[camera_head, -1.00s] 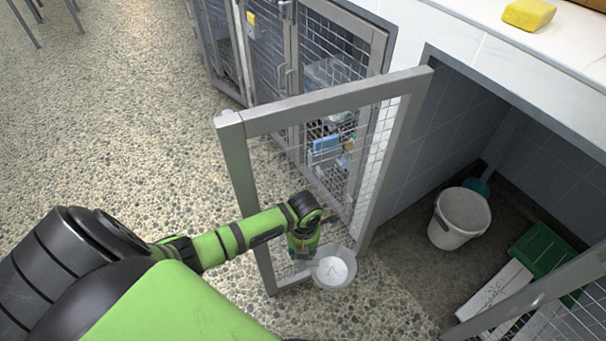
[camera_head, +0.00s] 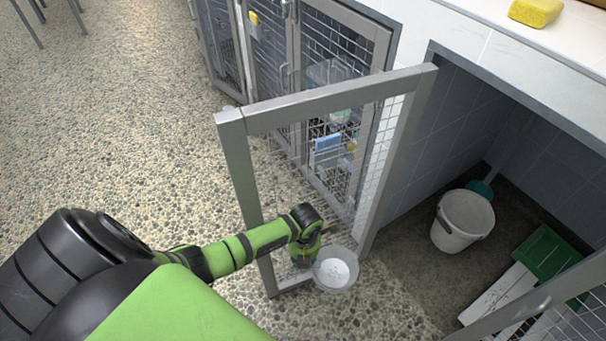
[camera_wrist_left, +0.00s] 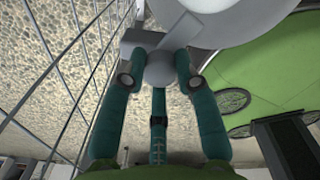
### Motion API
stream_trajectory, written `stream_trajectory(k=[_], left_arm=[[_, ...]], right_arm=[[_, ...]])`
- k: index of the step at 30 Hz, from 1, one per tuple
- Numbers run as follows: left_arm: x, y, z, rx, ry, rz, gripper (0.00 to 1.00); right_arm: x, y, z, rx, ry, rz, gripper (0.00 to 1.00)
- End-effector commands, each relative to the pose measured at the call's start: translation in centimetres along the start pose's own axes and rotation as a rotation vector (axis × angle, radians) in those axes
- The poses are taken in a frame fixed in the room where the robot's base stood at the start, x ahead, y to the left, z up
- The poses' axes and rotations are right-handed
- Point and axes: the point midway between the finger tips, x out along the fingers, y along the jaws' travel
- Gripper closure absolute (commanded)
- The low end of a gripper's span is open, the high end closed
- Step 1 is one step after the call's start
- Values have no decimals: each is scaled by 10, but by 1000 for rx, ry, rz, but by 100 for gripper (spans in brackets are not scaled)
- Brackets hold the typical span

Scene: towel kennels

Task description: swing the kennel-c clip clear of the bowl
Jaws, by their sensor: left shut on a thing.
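A grey wire-mesh kennel door (camera_head: 240,160) stands open in the middle of the head view. A pale bowl (camera_head: 336,270) is at its lower edge; its grey rim also shows at the top of the left wrist view (camera_wrist_left: 228,28). In the left wrist view a grey round knob (camera_wrist_left: 161,68), apparently the clip's, sits against a flat grey piece just beside the bowl. My left gripper (camera_wrist_left: 160,78) has its teal fingers shut on this knob from both sides. In the head view the gripper (camera_head: 304,262) is left of the bowl, and its fingertips are hard to make out.
An open kennel bay on the right holds a white bucket (camera_head: 462,220) and a green item (camera_head: 545,252). Closed kennels (camera_head: 335,60) stand behind the door. A yellow sponge (camera_head: 535,11) lies on the white ledge.

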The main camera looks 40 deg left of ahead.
Motion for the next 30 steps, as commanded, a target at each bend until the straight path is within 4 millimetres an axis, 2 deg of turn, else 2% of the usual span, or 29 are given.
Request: stream_trajectory(k=[11, 30], left_arm=[[0, 2, 0, 144, -5, 3, 100], [1, 1, 0, 662, -20, 3, 100]], right_arm=[[0, 0, 0, 0, 0, 0, 60], [-1, -1, -2, 4, -24, -1, 60]])
